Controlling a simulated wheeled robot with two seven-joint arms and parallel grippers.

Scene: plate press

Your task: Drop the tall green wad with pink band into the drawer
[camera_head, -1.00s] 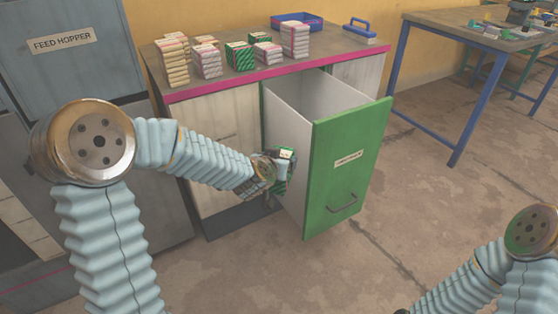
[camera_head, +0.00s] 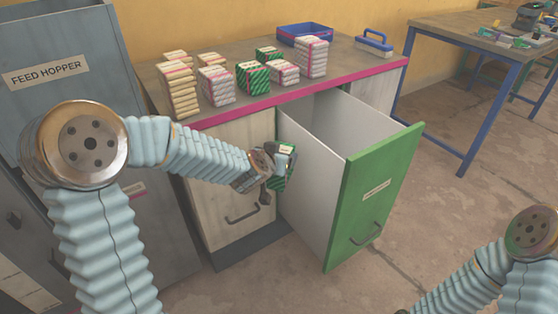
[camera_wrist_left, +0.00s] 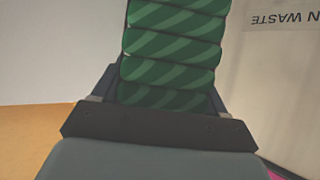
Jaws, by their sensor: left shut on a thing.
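The green striped wad (camera_head: 284,166) is in my left gripper (camera_head: 278,170), beside the near left side of the open drawer, outside its white side wall. In the left wrist view the wad (camera_wrist_left: 170,60) shows as several stacked dark green striped layers between the fingers; no pink band can be made out on it. The drawer (camera_head: 376,195) has a green front with a handle and stands pulled out; its white interior is partly visible and its floor is hidden. My right gripper is outside the head view; only part of that arm shows at lower right.
The cabinet top (camera_head: 345,62) holds several white and green wads, a blue tray (camera_head: 304,36) and a blue-handled tool (camera_head: 374,42). The feed hopper (camera_head: 50,60) stands at left. A blue-legged table (camera_head: 465,38) is at right. Floor right of the drawer is clear.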

